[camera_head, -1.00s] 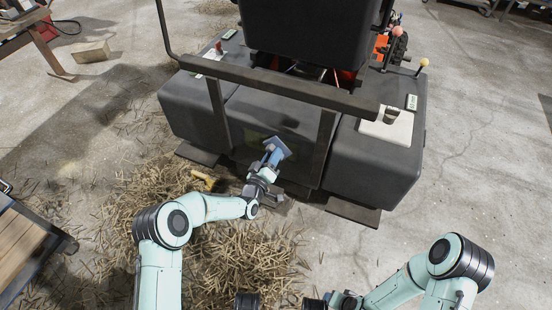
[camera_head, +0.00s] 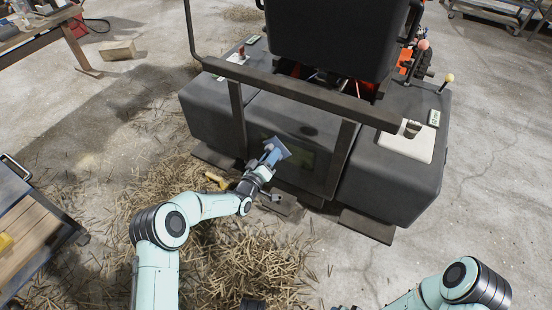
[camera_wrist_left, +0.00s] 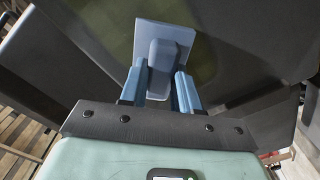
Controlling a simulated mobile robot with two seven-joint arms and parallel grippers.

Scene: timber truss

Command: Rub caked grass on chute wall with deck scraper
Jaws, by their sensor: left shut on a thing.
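The deck scraper (camera_head: 277,149) is a blue-grey square plate with a short blue handle. My left gripper (camera_head: 264,166) is shut on its handle and holds it up to the dark chute wall (camera_head: 325,180) at the machine's front. In the left wrist view the scraper (camera_wrist_left: 172,35) sits between the fingers of the left gripper (camera_wrist_left: 160,88), its plate over a greenish patch. The caked grass (camera_head: 300,158) shows as a dull green patch on the wall, partly hidden by the scraper. I cannot tell whether plate and wall touch.
A metal frame bar (camera_head: 300,92) crosses above the wall, with uprights beside it. Loose straw (camera_head: 225,265) covers the floor below, with a yellow object (camera_head: 216,181) on it. A cart (camera_head: 35,235) stands at left. The floor at right is clear.

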